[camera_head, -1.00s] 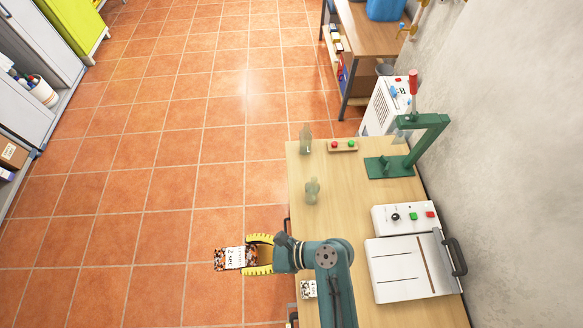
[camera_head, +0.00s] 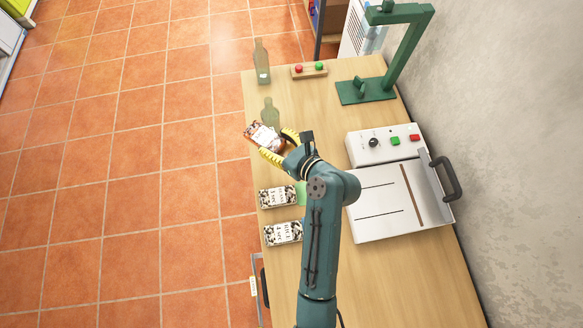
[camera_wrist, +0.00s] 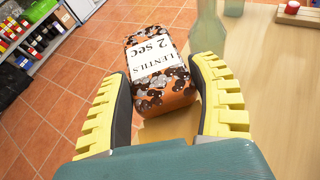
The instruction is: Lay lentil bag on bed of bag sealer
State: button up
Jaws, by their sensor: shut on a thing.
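My gripper (camera_head: 277,143) is shut on the lentil bag (camera_head: 261,135), which has an orange and dark patterned body and a white label. In the wrist view the lentil bag (camera_wrist: 158,62) sits between the yellow fingers, and its label reads "LENTILS 2 sec". In the head view it shows at the table's left edge, close to a green bottle. The bag sealer (camera_head: 378,222) stands on the right side of the table, right of my gripper. Its white bed is bare, with dark lines and a brown strip. Its grey lid with a black handle is raised at the right.
Two similar labelled bags (camera_head: 277,197) (camera_head: 283,233) lie along the table's left edge. Green bottles (camera_head: 270,115) (camera_head: 262,62) stand at the back left. A wooden button block (camera_head: 309,70) and a green stand (camera_head: 366,91) are behind. The table (camera_head: 320,103) is clear between bottles and sealer.

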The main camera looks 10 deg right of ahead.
jog(key=shift+w+a+f+b, duration=0.3)
jog(key=shift+a+f+b, duration=0.1)
jog(key=shift+a+f, duration=0.4)
notch_tip(320, 180, down, 9)
jog(key=shift+d+f+b, duration=0.1)
jog(key=shift+d+b, duration=0.05)
jog(key=shift+b, duration=0.95)
jog(key=shift+f, duration=0.1)
jog(key=shift+f, duration=0.5)
jog(key=o, duration=1.3)
jog(key=shift+c, duration=0.2)
